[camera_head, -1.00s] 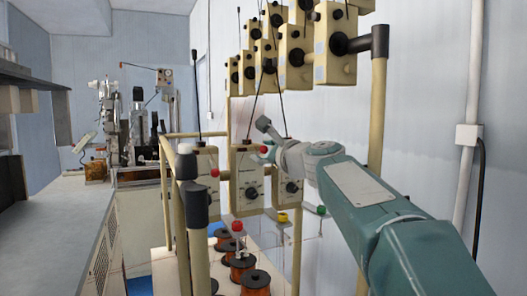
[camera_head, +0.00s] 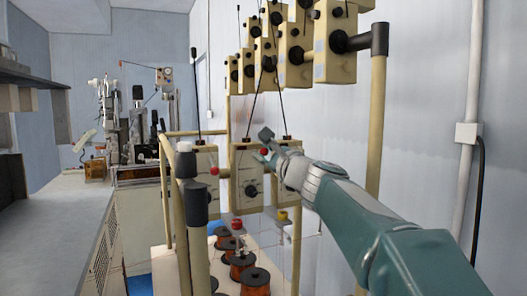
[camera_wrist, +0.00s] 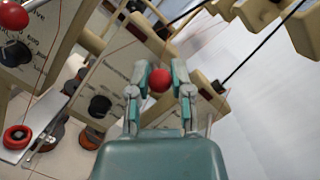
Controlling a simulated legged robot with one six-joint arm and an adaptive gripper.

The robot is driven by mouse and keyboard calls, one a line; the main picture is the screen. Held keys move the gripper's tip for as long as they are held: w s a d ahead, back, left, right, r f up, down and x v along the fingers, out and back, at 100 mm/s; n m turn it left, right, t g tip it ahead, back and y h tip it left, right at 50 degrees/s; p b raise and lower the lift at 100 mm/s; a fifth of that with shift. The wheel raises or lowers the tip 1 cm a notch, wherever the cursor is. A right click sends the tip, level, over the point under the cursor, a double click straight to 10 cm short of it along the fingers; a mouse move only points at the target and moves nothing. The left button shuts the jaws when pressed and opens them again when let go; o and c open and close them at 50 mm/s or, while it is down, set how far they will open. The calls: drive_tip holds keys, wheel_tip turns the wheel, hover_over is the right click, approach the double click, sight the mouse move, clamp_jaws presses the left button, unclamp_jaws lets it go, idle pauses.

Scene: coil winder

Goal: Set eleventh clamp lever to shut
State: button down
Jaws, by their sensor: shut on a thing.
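A red ball knob (camera_wrist: 160,80), which looks like the end of a clamp lever, sits between the fingertips of my gripper (camera_wrist: 160,78) in the wrist view. My gripper is shut on it. In the head view my gripper (camera_head: 268,155) is at the upper front of a cream tension box (camera_head: 250,195) with a black dial, and the red knob (camera_head: 263,152) shows beside the fingers. The lever's shaft and pivot are hidden. I cannot tell which number this lever has.
A neighbouring box (camera_head: 204,180) has its own red knob (camera_head: 214,171). More cream boxes (camera_head: 335,45) hang above on the rack. Copper spools (camera_head: 255,281) stand below. A beige post (camera_head: 376,130) rises right of the boxes. Thin wires and black rods cross near my gripper.

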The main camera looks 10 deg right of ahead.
drive_tip(key=shift+f+n+t+y, duration=0.25)
drive_tip(key=shift+f+t+y, duration=0.35)
drive_tip(key=shift+t, duration=0.4)
drive_tip(key=shift+f+n+t+y, duration=0.25)
drive_tip(key=shift+f+t+y, duration=0.15)
drive_tip(key=shift+f+t, duration=0.45)
drive_tip(key=shift+w+f+n+t+y, duration=0.1)
drive_tip(key=shift+f+n+t+y, duration=0.15)
drive_tip(key=shift+n+t+y, duration=0.35)
drive_tip(key=shift+w+f+n+t+y, duration=0.1)
drive_tip(key=shift+f+n+t+y, duration=0.15)
drive_tip(key=shift+t+y, duration=0.55)
drive_tip(key=c, duration=0.5)
unclamp_jaws()
drive_tip(key=shift+a, duration=0.1)
drive_tip(key=v, duration=1.2)
drive_tip(key=shift+w+f, duration=0.15)
